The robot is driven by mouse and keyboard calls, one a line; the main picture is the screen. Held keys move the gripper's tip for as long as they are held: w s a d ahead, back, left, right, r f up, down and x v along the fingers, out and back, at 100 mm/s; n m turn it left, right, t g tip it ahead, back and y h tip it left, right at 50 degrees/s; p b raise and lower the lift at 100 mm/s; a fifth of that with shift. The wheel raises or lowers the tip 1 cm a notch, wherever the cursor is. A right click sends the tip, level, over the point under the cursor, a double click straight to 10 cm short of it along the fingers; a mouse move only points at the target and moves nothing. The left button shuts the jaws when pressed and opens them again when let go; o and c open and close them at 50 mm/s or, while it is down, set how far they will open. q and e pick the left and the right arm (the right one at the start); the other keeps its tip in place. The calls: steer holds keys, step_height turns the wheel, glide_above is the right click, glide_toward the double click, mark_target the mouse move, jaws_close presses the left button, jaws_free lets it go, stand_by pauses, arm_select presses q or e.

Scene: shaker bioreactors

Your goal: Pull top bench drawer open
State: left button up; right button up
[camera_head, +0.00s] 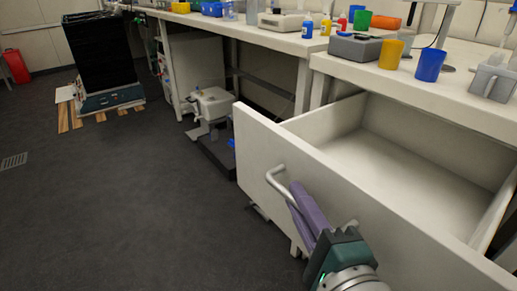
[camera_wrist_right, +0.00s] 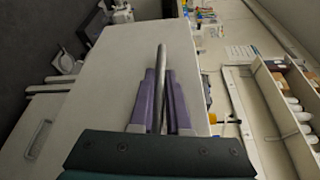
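The top bench drawer is pulled well out from under the bench in the head view, its empty white inside showing. Its white front panel (camera_head: 253,158) faces left and toward me; the panel also shows in the right wrist view (camera_wrist_right: 110,75). A grey bar handle (camera_head: 275,174) is on this panel. My right gripper (camera_head: 300,196) has its two purple fingers at the handle. In the right wrist view, the handle (camera_wrist_right: 161,60) runs between the fingers (camera_wrist_right: 160,92), which are closed around it. My left gripper is not in view.
The white bench top (camera_head: 430,95) holds a blue cup (camera_head: 430,65), a yellow cup (camera_head: 390,54) and a grey device (camera_head: 355,46). A white device (camera_head: 212,103) stands low beyond the drawer. The dark floor (camera_head: 120,190) to the left is clear.

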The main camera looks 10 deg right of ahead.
steer(key=o, duration=0.5)
steer(key=shift+c, duration=0.2)
steer(key=s+p, duration=0.1)
steer(key=s, duration=0.9)
steer(key=shift+r, duration=0.4)
steer(key=shift+w+r+p, duration=0.1)
steer(key=shift+p, duration=0.3)
